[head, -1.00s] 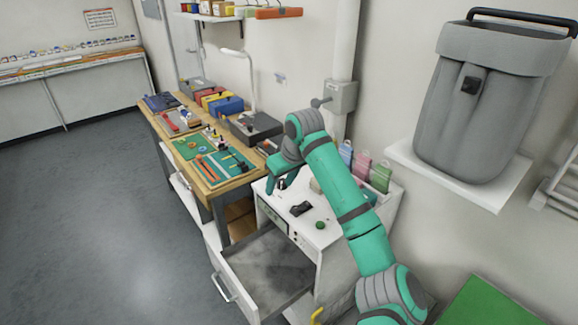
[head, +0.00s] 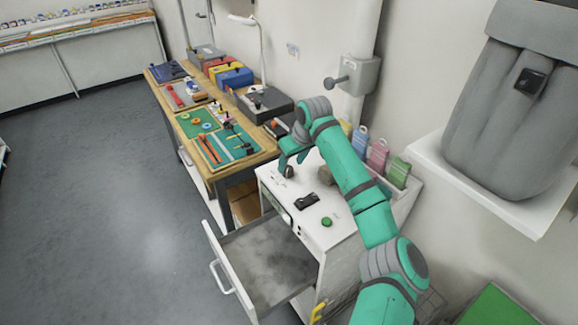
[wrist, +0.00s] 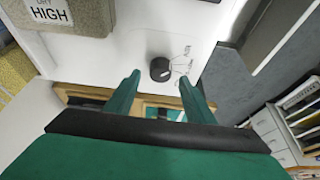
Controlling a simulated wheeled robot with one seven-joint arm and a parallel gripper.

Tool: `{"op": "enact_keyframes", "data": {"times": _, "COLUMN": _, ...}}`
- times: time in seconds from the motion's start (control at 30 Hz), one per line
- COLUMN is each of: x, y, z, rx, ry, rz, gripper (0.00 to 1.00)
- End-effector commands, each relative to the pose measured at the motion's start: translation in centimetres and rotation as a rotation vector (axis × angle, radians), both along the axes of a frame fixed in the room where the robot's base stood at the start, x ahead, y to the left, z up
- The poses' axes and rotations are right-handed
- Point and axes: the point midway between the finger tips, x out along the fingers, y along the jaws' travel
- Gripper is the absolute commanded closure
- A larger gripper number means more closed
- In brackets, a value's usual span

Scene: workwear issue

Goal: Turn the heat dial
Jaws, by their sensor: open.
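The heat dial (wrist: 160,69) is a round black knob with a white pointer mark on a white surface. Printed lines and small words fan out on its right in the wrist view. In the head view the dial (head: 289,171) is a small dark knob at the far left of the white cabinet's top (head: 330,240). My green gripper (wrist: 159,80) is open and empty. In the wrist view its two fingers lie on either side of the dial's position, with the dial just beyond their tips. Contact does not show. In the head view my gripper (head: 284,164) is right by the dial.
A black switch (head: 307,201) and a green button (head: 326,221) sit on the cabinet top. Its drawer (head: 265,265) stands open at the front. A wooden workbench (head: 235,165) with tool boards is beyond. A sign reading HIGH (wrist: 45,12) shows in the wrist view.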

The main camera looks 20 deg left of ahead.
Motion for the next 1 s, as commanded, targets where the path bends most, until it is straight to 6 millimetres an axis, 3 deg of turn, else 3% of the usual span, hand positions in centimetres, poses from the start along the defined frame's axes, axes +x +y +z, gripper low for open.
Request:
{"op": "enact_keyframes", "data": {"times": 0.2, "x": 0.5, "y": 0.8, "z": -2.2, "rx": 0.0, "ry": 0.001, "rz": 0.001, "gripper": 0.51}}
{"op": "enact_keyframes", "data": {"times": 0.57, "x": 0.6, "y": 1.1, "z": -2.7, "rx": 0.001, "ry": 0.0, "rz": 0.002, "gripper": 0.51}}
{"op": "enact_keyframes", "data": {"times": 0.6, "x": 0.6, "y": 1.1, "z": -2.7, "rx": 0.001, "ry": 0.0, "rz": 0.002, "gripper": 0.53}}
{"op": "enact_keyframes", "data": {"times": 0.77, "x": 0.6, "y": 1.1, "z": -2.7, "rx": 0.001, "ry": 0.0, "rz": 0.002, "gripper": 0.91}}
{"op": "enact_keyframes", "data": {"times": 1.0, "x": 0.6, "y": 1.1, "z": -2.7, "rx": 0.0, "ry": -0.001, "rz": -0.007, "gripper": 0.92}}
